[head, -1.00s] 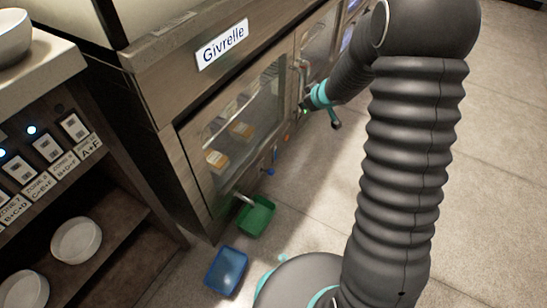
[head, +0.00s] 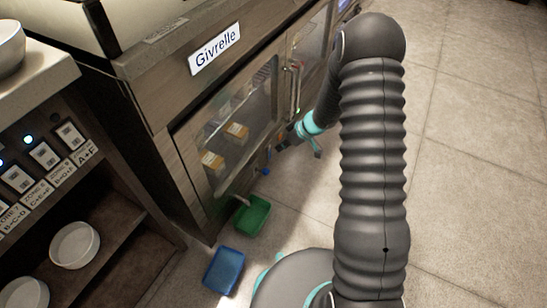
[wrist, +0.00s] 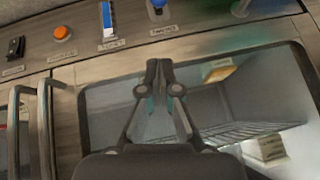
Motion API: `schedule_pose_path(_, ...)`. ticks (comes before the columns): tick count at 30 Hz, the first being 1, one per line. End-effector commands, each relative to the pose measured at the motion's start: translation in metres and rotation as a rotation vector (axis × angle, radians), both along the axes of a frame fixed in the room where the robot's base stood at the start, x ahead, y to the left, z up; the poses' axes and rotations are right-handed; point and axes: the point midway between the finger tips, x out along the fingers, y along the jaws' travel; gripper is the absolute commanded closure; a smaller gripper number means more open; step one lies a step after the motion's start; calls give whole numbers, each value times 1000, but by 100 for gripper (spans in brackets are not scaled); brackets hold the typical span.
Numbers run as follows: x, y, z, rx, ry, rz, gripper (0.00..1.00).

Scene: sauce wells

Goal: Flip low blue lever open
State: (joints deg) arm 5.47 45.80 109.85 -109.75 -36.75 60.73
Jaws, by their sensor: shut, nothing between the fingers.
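The low front strip of the Givrelle cabinet carries two blue controls. In the wrist view a round blue knob (wrist: 157,4) is at the top edge, partly cut off, and a blue-and-white upright piece (wrist: 108,18) is to its left. I cannot tell for certain which is the low blue lever. In the head view a small blue part (head: 265,170) shows low on the cabinet front. My gripper (wrist: 158,66) is shut and empty, in front of the glass door (wrist: 110,115), its tips pointing toward the blue knob and apart from it. In the head view my gripper (head: 281,147) is beside the cabinet front.
An orange button (wrist: 62,33) and a black switch (wrist: 15,47) are on the same strip. Metal door handles (wrist: 44,120) stand out at left. A green bin (head: 253,215) and a blue bin (head: 225,270) sit on the floor. The floor at right is clear.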

Motion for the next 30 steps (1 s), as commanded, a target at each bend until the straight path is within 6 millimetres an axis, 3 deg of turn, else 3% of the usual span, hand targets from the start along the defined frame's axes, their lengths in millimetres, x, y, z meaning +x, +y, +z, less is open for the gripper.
schedule_pose_path(17,19,54,-83,-1,2,1,100)
schedule_pose_path(24,10,50,-111,0,2,-1,100)
schedule_pose_path(30,9,50,-116,0,0,-1,100)
